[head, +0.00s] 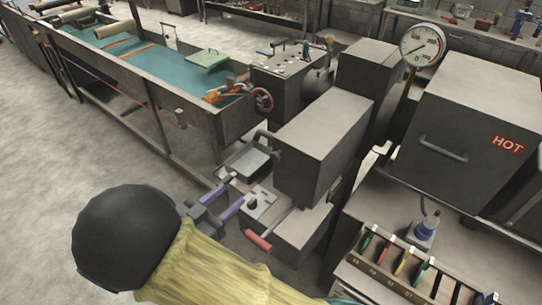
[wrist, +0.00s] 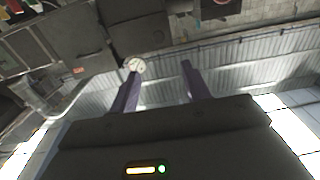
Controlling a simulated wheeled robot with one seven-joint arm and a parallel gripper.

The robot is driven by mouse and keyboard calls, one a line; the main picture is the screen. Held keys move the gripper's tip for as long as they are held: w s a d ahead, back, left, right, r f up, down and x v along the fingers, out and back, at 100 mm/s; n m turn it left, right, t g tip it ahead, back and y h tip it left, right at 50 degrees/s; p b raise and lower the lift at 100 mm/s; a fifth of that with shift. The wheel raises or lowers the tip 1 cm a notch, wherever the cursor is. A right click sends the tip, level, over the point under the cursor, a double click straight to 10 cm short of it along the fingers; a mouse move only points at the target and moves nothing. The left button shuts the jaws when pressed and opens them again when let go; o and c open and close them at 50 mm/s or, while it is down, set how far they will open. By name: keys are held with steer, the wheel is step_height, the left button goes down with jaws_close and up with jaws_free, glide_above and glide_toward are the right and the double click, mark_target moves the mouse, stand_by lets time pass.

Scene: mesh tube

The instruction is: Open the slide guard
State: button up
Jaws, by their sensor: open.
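A large grey box-like cover (head: 318,140), which looks like the slide guard, stands over the machine in the middle of the head view. A dark curved handle (head: 265,138) sticks out from its left end. I cannot tell how far the guard can slide. My gripper (head: 239,189) has two purple fingers, spread apart with nothing between them. It is left of and below the cover, near the machine's front ledge and apart from the handle. In the wrist view my gripper (wrist: 160,65) is also open, and the handle cannot be made out.
A red-handled lever (head: 258,240) and a shallow tray (head: 250,158) are close to my gripper. A dial gauge (head: 423,44) stands behind the cover. A box marked HOT (head: 460,125) and a tool rack (head: 400,262) are at the right. A green-bedded trough (head: 130,60) runs back left.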

mark_target(273, 157)
steer(key=shift+d, duration=0.1)
stand_by(0.3)
steer(key=p+x, duration=0.5)
steer(key=x, duration=1.2)
steer(key=shift+d, duration=0.2)
jaws_close()
